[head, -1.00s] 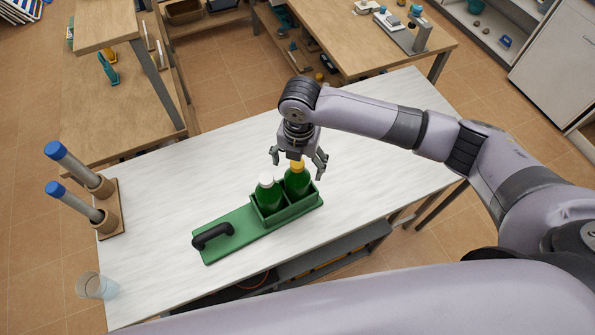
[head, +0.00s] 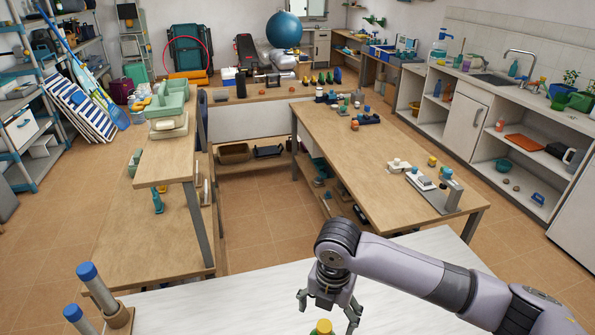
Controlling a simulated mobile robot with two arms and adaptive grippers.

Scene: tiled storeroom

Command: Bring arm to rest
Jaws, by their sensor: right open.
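My right gripper (head: 328,309) hangs open at the bottom of the head view, pointing down over the white table (head: 235,300). Its arm comes in from the lower right. A yellow bottle cap (head: 322,327) shows just below and between its fingers at the picture's lower edge. The fingers look apart from the cap, though the exact gap is hard to tell. The rest of that bottle is cut off by the frame. My left gripper is not in view.
Two blue-capped tubes (head: 97,285) stand in wooden holders at the white table's left end. Beyond are a wooden table (head: 385,175) with tools on it and a wooden bench (head: 150,235) at left. A sink counter (head: 500,95) lines the right. Tiled floor (head: 260,215) lies between.

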